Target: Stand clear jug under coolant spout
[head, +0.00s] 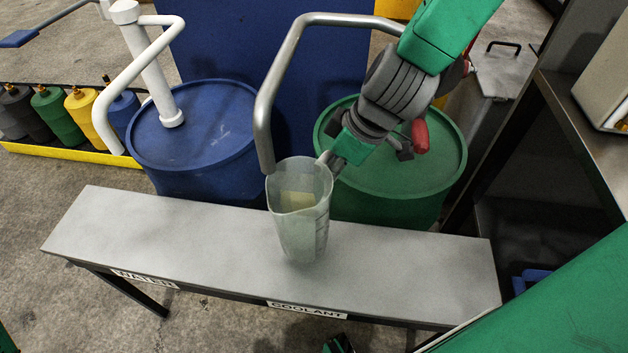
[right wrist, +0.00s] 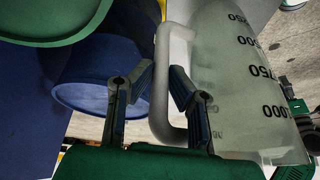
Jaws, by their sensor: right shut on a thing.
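The clear jug (head: 306,232) is upright at the grey bench, above the COOLANT label (head: 307,310); I cannot tell whether its base touches the top. A pale patch shows inside it. The grey metal spout (head: 264,120) bends down, its end at the jug's left rim; I cannot tell if it is over the mouth. My right gripper (head: 331,160) reaches from the upper right to the jug's handle. In the right wrist view, its fingers (right wrist: 157,90) lie either side of the pale handle (right wrist: 160,85), beside the jug's marked wall (right wrist: 240,85).
The grey bench (head: 150,232) is clear left and right of the jug. Behind stand a blue drum (head: 200,130) with a white pipe (head: 150,65) and a green drum (head: 430,170). A shelf (head: 580,130) is at right.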

